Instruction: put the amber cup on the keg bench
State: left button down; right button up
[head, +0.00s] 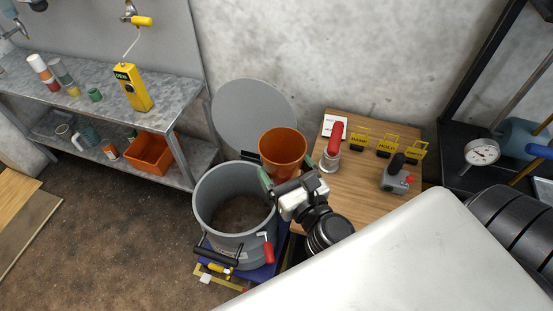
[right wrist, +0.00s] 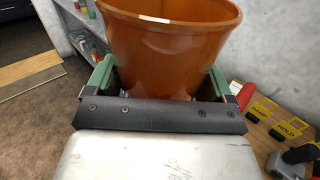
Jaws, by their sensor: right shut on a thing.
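The amber cup (head: 283,148) is an orange, open-topped, bucket-like cup. It is upright, above the right rim of a grey drum (head: 212,211) and near the left edge of a wooden bench top (head: 352,190). My right gripper (head: 287,172) is shut on the cup's lower part. In the right wrist view the amber cup (right wrist: 170,50) sits between the two green fingers (right wrist: 160,82), its base hidden by my gripper. No label shows whether the wooden top or the grey metal bench (head: 110,101) is the keg bench. My left gripper is not in view.
A round grey lid (head: 254,115) leans at the wall behind the drum. The wooden top carries a red-handled tool (head: 332,148), yellow tags (head: 387,146) and a grey device (head: 398,176). The metal bench holds a yellow box (head: 132,88) and small cups; an orange bin (head: 150,153) sits below.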

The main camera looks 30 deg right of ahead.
aim_at(347, 213)
jog(key=i+j+z, duration=0.1)
jog(key=z, duration=0.25)
jog(key=j+z, duration=0.45)
jog(key=z, duration=0.25)
jog(key=i, duration=0.05)
